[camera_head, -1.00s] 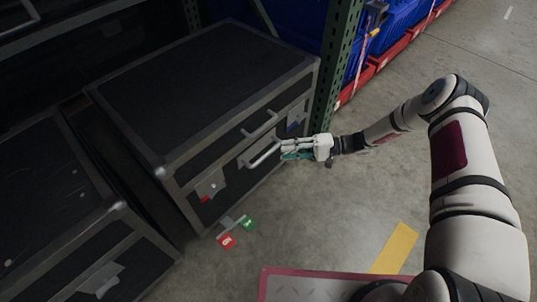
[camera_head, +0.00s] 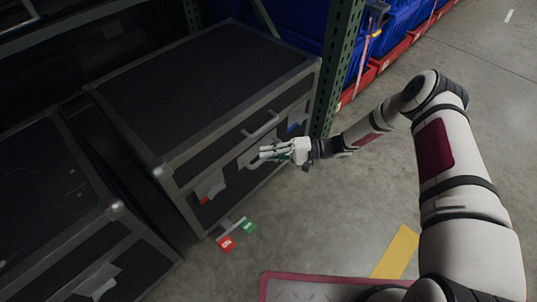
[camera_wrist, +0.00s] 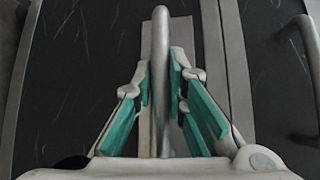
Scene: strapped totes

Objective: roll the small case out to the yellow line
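A black case with grey metal edging (camera_head: 215,75) stands on the floor in a shelf bay. It has a pale upper handle (camera_head: 262,124) on its front, and a lower bar handle sits below it. My gripper (camera_head: 275,152) is at this lower bar, in front of the case. In the wrist view the pale bar (camera_wrist: 161,75) runs between my teal-padded fingers (camera_wrist: 160,85). The fingertips close in on both sides of the bar; their exact contact is hard to see. A yellow strip (camera_head: 396,252) lies on the floor in front, to the right.
A second black case (camera_head: 55,185) stands close on the left. A green rack post (camera_head: 342,60) rises at the case's right corner. Red (camera_head: 226,243) and green (camera_head: 248,226) tags lie low at the case's front. Blue totes (camera_head: 400,20) line the back. Open concrete lies right.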

